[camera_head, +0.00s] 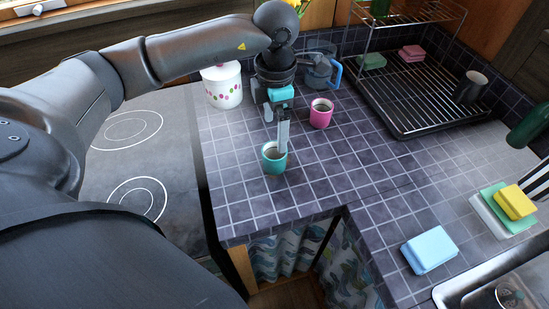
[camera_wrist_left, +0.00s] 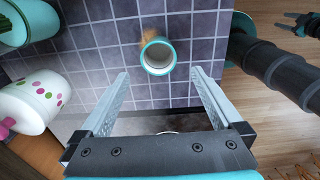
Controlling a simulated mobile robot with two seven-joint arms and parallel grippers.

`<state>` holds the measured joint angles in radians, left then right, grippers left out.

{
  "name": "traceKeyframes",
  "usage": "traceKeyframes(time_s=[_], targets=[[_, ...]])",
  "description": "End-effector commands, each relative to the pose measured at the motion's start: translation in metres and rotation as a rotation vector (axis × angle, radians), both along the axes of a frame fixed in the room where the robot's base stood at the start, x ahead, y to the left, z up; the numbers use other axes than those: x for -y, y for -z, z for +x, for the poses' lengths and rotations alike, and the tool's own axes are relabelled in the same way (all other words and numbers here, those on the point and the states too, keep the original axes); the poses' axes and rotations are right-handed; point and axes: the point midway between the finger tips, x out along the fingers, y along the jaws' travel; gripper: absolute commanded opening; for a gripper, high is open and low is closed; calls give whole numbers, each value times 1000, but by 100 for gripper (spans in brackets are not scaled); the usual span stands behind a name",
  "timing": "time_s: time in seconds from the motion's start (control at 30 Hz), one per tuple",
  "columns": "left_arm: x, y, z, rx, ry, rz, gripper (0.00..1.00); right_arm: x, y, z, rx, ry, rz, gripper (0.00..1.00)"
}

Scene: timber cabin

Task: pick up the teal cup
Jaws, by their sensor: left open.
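The teal cup (camera_head: 274,160) stands upright on the dark tiled counter, near its front left part. My left gripper (camera_head: 283,140) points down at it from above, with the fingers close to its rim in the head view. In the left wrist view the cup (camera_wrist_left: 157,58) shows its round mouth, centred between and beyond the two spread fingers (camera_wrist_left: 161,76). The left gripper is open and empty. Whether the fingers touch the cup cannot be told. A dark pronged shape at the top right of the wrist view may be my right gripper; its jaws are unclear.
A pink cup (camera_head: 321,113) stands behind and right of the teal cup. A dotted white jar (camera_head: 222,88) and a blue-handled jug (camera_head: 319,68) stand further back. A dish rack (camera_head: 420,95) is at the back right. The counter (camera_head: 310,185) around the teal cup's front is clear.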

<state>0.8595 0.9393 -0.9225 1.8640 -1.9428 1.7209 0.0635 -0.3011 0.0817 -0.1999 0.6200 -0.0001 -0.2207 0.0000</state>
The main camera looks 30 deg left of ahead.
Motion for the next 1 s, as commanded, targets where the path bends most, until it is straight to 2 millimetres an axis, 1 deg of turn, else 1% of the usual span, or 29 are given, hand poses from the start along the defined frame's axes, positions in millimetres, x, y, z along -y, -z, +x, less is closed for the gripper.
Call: traceKeyframes(time_s=[0.03, 0.1, 0.2, 0.37, 0.6, 0.7, 0.8, 1.0], targets=[[0, 11, -1, -5, 1, 0, 100, 0, 0, 0, -1, 0, 1, 50], [1, 22, -1, -3, 1, 0, 100, 0, 0, -1, -1, 0, 1, 50], [1, 33, 0, -2, 0, -2, 100, 0, 1, -1, -1, -1, 1, 50], [0, 42, 0, -1, 1, -2, 100, -1, 0, -1, 0, -1, 1, 50], [-2, 77, 0, -3, 1, -3, 100, -2, -2, 0, 0, 0, 2, 50], [-2, 87, 0, -2, 2, -2, 100, -2, -1, 0, 0, 0, 3, 50], [-2, 91, 1, -1, 2, -2, 100, -3, -1, 0, 0, 0, 4, 50], [-2, 90, 1, 0, 2, -3, 99, -3, -1, 0, 0, 1, 3, 50]])
